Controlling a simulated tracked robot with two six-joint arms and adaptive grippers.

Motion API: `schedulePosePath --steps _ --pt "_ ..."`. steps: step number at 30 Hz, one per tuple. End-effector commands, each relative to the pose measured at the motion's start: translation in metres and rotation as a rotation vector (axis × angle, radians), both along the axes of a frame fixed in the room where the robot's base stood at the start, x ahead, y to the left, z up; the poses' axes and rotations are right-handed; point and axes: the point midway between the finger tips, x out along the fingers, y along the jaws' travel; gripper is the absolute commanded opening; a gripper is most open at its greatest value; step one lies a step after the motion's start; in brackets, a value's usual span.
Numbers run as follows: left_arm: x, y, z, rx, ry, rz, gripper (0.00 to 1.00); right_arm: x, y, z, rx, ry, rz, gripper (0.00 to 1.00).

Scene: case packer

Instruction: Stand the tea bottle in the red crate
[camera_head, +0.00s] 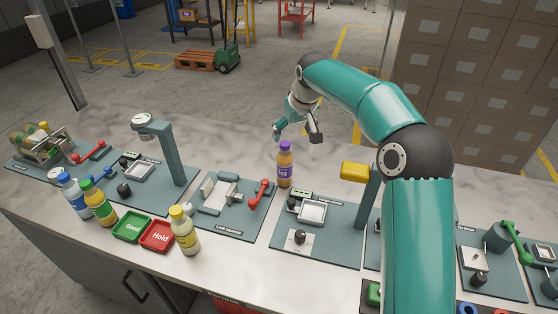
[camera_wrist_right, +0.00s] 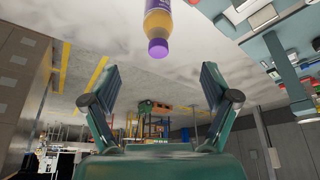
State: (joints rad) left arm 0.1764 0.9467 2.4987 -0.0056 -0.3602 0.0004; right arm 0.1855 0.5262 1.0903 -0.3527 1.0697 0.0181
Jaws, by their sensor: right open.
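A bottle with a purple cap, purple label and amber contents (camera_head: 285,166) stands upright on the counter; I cannot read whether it is the tea. My right gripper (camera_head: 296,128) is behind it, at about cap height and apart from it. In the right wrist view the same bottle (camera_wrist_right: 158,24) is at the top, beyond the open, empty fingers (camera_wrist_right: 157,92). Other bottles stand at the left: blue (camera_head: 75,195), green-capped (camera_head: 98,204) and yellow-capped (camera_head: 184,232). A red object (camera_head: 232,306), perhaps the red crate, is cut off at the bottom edge. My left gripper is out of view.
A green tray (camera_head: 130,227) and a red tray marked Hold (camera_head: 157,236) lie left of the yellow-capped bottle. Stations with a red-handled clamp (camera_head: 259,193), a post (camera_head: 172,160) and a yellow-topped post (camera_head: 358,172) crowd the counter. The marble behind the stations is largely clear.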

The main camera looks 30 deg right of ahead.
Motion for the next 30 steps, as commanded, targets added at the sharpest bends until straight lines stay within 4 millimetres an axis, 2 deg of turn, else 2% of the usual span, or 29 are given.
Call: schedulePosePath --steps 12,15,22,26,30 --pt "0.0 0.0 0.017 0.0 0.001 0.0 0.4 0.024 -0.014 -0.076 0.001 0.007 -0.016 0.86" --pt "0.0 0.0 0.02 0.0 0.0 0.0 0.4 0.029 -0.017 -0.09 0.001 0.005 -0.018 0.86" --pt "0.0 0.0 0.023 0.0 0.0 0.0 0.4 0.033 -0.02 -0.104 0.001 0.004 -0.022 0.86" --pt "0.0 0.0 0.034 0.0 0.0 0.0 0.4 0.037 -0.021 -0.115 0.001 0.007 -0.022 0.86" --pt "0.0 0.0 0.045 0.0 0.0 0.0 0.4 0.045 -0.022 -0.134 0.001 0.005 -0.022 0.86"
